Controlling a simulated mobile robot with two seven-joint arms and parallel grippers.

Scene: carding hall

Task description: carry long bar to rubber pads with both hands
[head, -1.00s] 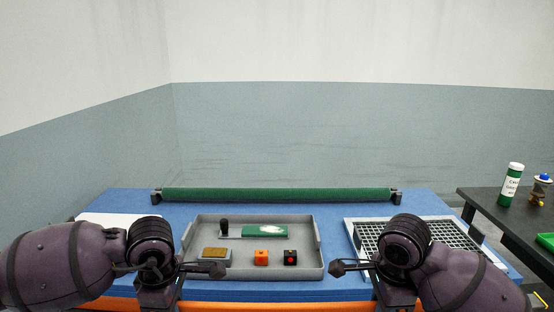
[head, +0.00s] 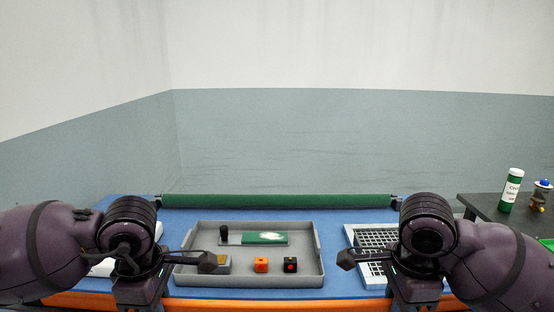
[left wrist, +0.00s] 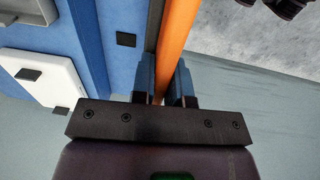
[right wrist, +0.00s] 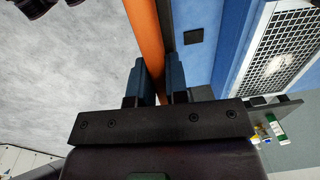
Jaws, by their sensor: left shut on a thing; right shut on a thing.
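The long bar is an orange rod (head: 255,304) running left to right along the near edge of the blue table. My left gripper (left wrist: 166,85) is shut on the bar (left wrist: 178,35) in the left wrist view. My right gripper (right wrist: 160,82) is shut on the bar (right wrist: 145,32) in the right wrist view. A small black pad (left wrist: 126,39) lies on the blue surface beside the bar, apart from it. Another black pad (right wrist: 194,36) lies beside it in the right wrist view. The fingertips are hidden in the head view.
A grey tray (head: 312,276) holds a green card, an orange block and other small items. A white grid rack (head: 362,268) stands at right. A green roller (head: 280,201) spans the table's back. A dark side table (head: 478,206) with a green bottle (head: 511,190) stands far right.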

